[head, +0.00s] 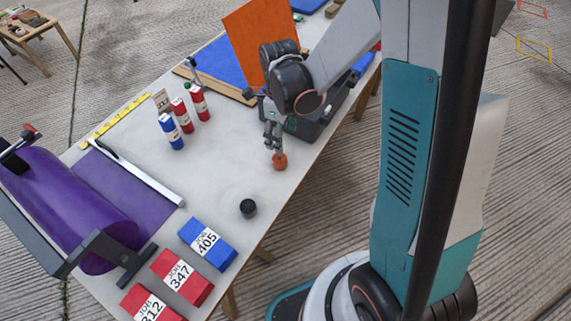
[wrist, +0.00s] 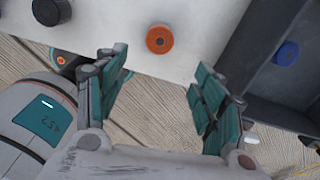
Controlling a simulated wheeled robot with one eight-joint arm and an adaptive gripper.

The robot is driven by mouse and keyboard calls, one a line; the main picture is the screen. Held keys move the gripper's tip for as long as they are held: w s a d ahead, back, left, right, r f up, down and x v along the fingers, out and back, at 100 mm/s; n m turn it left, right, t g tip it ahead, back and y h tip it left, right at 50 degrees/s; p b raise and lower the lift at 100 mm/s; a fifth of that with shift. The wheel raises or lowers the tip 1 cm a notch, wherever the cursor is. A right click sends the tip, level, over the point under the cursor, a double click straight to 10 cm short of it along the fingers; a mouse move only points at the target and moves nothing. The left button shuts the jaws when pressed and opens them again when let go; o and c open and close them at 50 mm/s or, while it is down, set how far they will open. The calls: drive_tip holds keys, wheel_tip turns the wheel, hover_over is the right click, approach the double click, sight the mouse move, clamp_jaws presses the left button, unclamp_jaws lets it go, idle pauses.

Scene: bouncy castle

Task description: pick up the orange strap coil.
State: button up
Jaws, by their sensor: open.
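The orange strap coil (head: 280,161) lies on the pale table near its right edge in the head view. In the wrist view the coil (wrist: 160,39) is a round orange disc with a dark centre, ahead of the space between my fingers. My gripper (head: 273,143) is just above and slightly left of the coil in the head view. In the wrist view my gripper (wrist: 158,95) is open, with its teal-padded fingers well apart and nothing between them. The coil looks apart from both fingers.
A black coil (head: 248,208) lies nearer the table's front. A grey bin (head: 318,115) stands close beside my gripper, with a blue round item (wrist: 287,53) inside. Red and blue cylinders (head: 184,115) stand to the left.

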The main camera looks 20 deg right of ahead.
sight(279, 158)
wheel_tip(279, 158, down, 8)
drive_tip(key=shift+w+r+b, duration=0.15)
drive_tip(key=shift+r+b, duration=0.05)
drive_tip(key=shift+b, duration=1)
drive_tip(key=shift+w+a+f+b, duration=0.1)
drive_tip(key=shift+a+f+b, duration=0.1)
drive_tip(key=shift+f+b, duration=0.85)
drive_tip(key=shift+w+a+f+b, duration=0.15)
drive_tip(key=shift+f+b, duration=0.15)
drive_tip(key=shift+f, duration=1.3)
drive_tip(key=shift+s, duration=0.1)
drive_tip(key=shift+c, duration=0.4)
drive_tip(key=c, duration=1.1)
